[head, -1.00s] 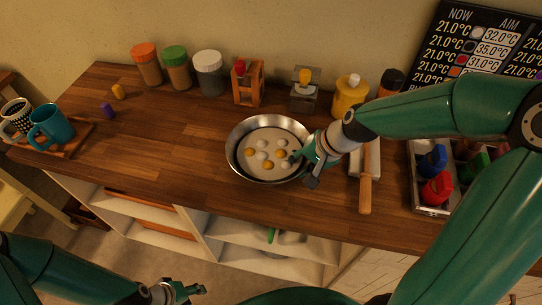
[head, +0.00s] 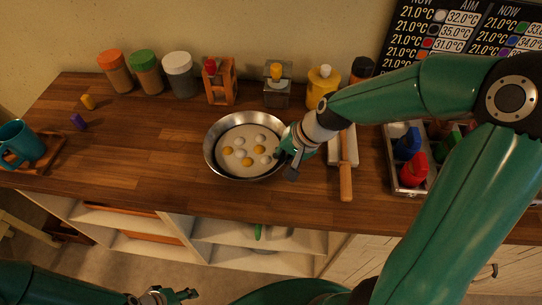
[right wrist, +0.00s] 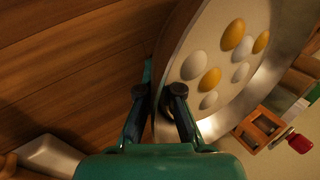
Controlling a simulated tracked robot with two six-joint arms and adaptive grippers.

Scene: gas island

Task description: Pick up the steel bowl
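The steel bowl (head: 213,160) stands upright on the wooden counter in the head view, holding several white and yellow egg-like balls on a pale surface. My right gripper (head: 283,150) is at the bowl's right rim. In the right wrist view, the fingers of my right gripper (right wrist: 159,92) lie one on each side of the bowl's wall (right wrist: 215,122), close together and shut on it; the contact itself is partly hidden. My left gripper (head: 178,295) is low at the bottom edge of the head view, away from the bowl, and its finger opening is unclear.
A rolling pin (head: 345,180) on a pale board lies right of the bowl. A tray (head: 411,190) of coloured bottles is farther right.

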